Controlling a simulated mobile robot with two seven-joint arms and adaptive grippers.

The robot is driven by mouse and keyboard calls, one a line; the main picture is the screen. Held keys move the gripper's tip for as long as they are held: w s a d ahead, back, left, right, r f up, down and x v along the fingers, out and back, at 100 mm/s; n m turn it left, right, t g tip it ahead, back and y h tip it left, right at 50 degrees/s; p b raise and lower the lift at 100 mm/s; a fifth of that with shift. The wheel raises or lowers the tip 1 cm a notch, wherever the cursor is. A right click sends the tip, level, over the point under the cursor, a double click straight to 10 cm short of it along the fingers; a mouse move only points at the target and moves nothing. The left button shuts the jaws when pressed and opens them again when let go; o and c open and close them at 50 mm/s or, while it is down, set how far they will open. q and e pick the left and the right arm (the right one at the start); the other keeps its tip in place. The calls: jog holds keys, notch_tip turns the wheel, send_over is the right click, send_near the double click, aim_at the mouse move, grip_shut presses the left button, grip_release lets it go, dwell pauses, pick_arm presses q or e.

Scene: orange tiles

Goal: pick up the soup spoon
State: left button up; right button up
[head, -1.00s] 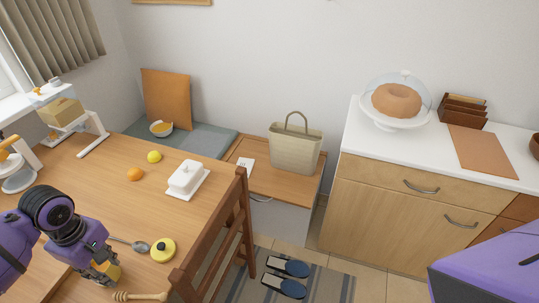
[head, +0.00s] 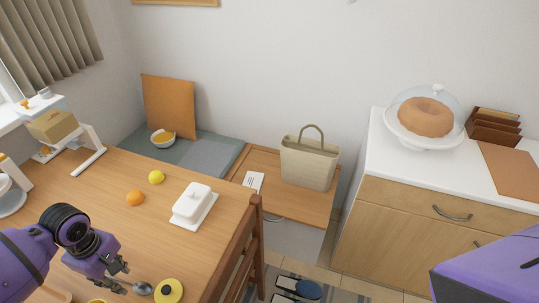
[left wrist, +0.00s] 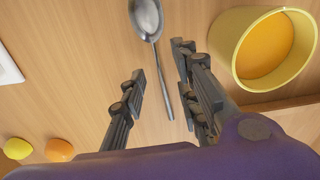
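The soup spoon (head: 143,289) is grey metal and lies on the wooden table at the bottom of the head view. In the left wrist view its bowl (left wrist: 147,18) is at the top, and its thin handle runs down between my fingers. My left gripper (head: 122,279) is beside the spoon's bowl in the head view. In the left wrist view my left gripper (left wrist: 160,62) is open, with one finger on each side of the handle and visible gaps. Its height above the table is hard to tell. My right gripper is out of view; only a purple part of mine shows at right.
A yellow cup with orange contents (left wrist: 265,48) stands close to the right finger. A white butter dish (head: 193,205), orange (head: 135,198) and lemon (head: 156,177) lie farther back. A brown chair (head: 243,250) borders the table.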

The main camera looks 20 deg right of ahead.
pick_arm(q)
jog(key=shift+f, duration=0.9)
jog(key=shift+c, duration=0.5)
grip_shut()
jog(key=shift+r, duration=0.1)
